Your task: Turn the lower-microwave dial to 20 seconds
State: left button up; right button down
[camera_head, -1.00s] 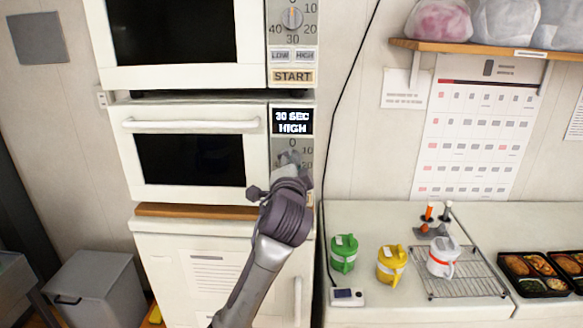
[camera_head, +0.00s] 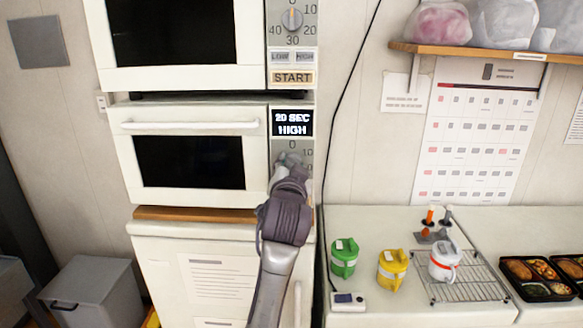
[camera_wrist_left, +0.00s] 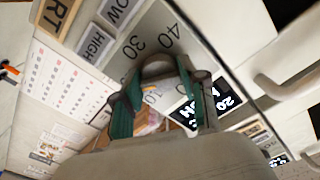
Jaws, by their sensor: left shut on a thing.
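The lower microwave (camera_head: 186,192) is white with its door shut. Its display (camera_head: 292,122) reads "20 SEC HIGH". My left gripper (camera_head: 289,163) is at the dial below the display and is shut on it; the gripper and wrist mostly hide the dial and part of its scale. In the left wrist view, the gripper's green-lined fingers (camera_wrist_left: 160,75) close around the dial against the grey control panel (camera_wrist_left: 112,68). Scale numbers 30 and 40 show beyond the fingertips. The display, tilted in this view, shows "20" (camera_wrist_left: 224,103). My right gripper is not in view.
An upper microwave (camera_head: 195,78) sits directly above, with its own dial (camera_head: 292,19) and START button (camera_head: 292,77). A black cable (camera_head: 333,150) hangs just right of the microwaves.

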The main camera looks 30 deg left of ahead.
pick_arm(q)
jog(key=shift+f, duration=0.15)
jog(key=o, duration=1.1)
jog(key=shift+o, duration=0.2)
jog(key=v, duration=1.2)
